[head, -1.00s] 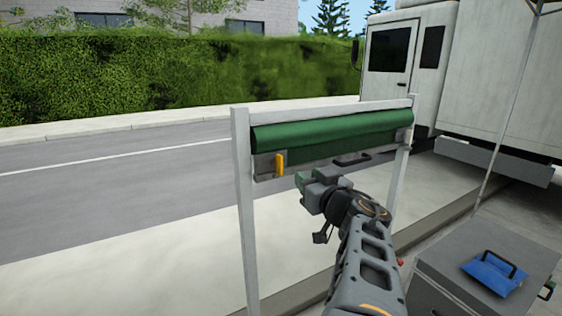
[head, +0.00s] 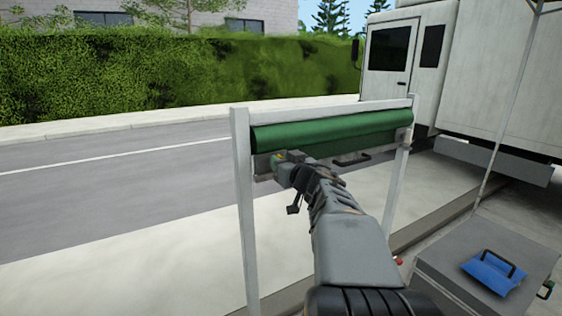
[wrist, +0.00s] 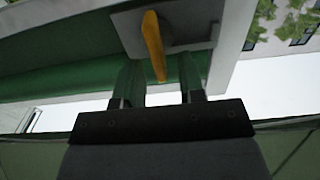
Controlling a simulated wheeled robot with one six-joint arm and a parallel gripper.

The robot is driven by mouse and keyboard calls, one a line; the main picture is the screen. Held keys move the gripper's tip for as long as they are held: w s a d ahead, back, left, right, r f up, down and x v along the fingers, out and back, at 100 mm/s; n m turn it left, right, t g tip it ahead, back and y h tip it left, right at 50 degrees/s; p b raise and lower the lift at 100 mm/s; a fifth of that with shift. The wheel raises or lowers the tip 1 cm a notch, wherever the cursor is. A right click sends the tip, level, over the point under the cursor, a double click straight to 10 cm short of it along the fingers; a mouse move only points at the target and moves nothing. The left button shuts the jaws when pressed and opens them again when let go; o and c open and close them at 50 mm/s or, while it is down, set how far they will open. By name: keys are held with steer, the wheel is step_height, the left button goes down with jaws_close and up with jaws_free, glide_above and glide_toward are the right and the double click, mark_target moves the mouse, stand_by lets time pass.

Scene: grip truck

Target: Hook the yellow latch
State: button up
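The yellow latch (wrist: 153,46) is a narrow yellow bar on a grey plate (wrist: 190,22) at the left end of the green roll (head: 330,131). In the wrist view its free end reaches between my two fingers. My gripper (wrist: 160,80) is open, with one green finger on each side of the latch and gaps to both. In the head view my gripper (head: 278,160) is at the latch and hides most of it; only a small yellow spot shows.
A white frame (head: 240,200) holds the roll, with a dark handle (head: 352,160) below it. A grey box (head: 450,255) with a blue item (head: 495,272) stands at right. A white truck (head: 480,70) is behind. Pale pavement lies left of the frame.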

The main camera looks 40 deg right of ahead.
steer(key=shift+w, duration=0.45)
steer(key=shift+c, duration=0.4)
jaws_close()
